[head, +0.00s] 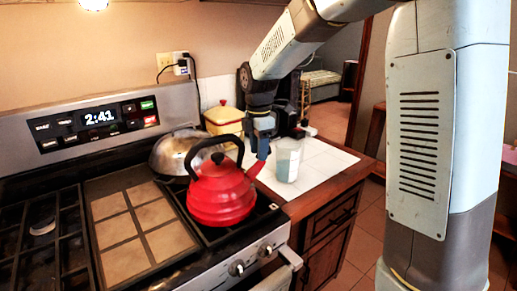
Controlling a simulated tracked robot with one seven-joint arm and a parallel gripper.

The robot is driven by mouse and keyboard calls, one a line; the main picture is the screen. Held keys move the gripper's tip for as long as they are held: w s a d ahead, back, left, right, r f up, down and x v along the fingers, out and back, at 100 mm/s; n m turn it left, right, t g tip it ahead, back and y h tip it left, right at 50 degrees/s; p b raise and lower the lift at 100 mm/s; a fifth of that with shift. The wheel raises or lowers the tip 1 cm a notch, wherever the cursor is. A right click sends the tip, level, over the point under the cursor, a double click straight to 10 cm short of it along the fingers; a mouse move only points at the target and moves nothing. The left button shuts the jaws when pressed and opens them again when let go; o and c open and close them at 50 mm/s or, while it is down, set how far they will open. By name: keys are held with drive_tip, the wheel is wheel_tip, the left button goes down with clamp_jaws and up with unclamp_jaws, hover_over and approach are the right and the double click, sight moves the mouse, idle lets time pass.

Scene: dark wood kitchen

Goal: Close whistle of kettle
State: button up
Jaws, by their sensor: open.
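A red kettle (222,191) with a black arched handle and a black lid knob stands upright on the right front burner of the stove. Its red spout (256,169) points up and to the right. My gripper (262,145) reaches down from above, beside the handle and close over the spout tip. It is open. Dark blue parts overlap at the spout tip, so I cannot tell the whistle from my fingers, nor whether they touch.
A steel pot (176,152) sits behind the kettle. A pale cup (287,160) stands on the white countertop (318,170) close to the right of my gripper. A yellow canister (222,118) stands behind. A flat tiled griddle (138,231) is left of the kettle.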

clamp_jaws()
idle(0.4)
drive_tip(key=shift+d+y, duration=0.15)
drive_tip(key=shift+y, duration=0.15)
drive_tip(key=y, duration=0.1)
drive_tip(key=g+y, duration=0.1)
drive_tip(key=shift+w+d+y, duration=0.2)
drive_tip(key=shift+d+y, duration=0.1)
drive_tip(key=shift+d, duration=0.05)
drive_tip(key=y, duration=0.1)
drive_tip(key=g+y, duration=0.1)
drive_tip(key=y, duration=0.1)
drive_tip(key=shift+w+d+g, duration=0.15)
drive_tip(key=shift+d+g, duration=0.15)
drive_tip(key=shift+d, duration=0.1)
drive_tip(key=y, duration=0.1)
drive_tip(key=g+y, duration=0.1)
drive_tip(key=y, duration=0.1)
drive_tip(key=shift+w+d+f+g+y, duration=0.1)
drive_tip(key=shift+d+f+g+y, duration=0.2)
drive_tip(key=shift+d+f+y, duration=0.1)
drive_tip(key=shift+y, duration=0.4)
drive_tip(key=shift+f+g, duration=0.1)
drive_tip(key=shift+g, duration=0.3)
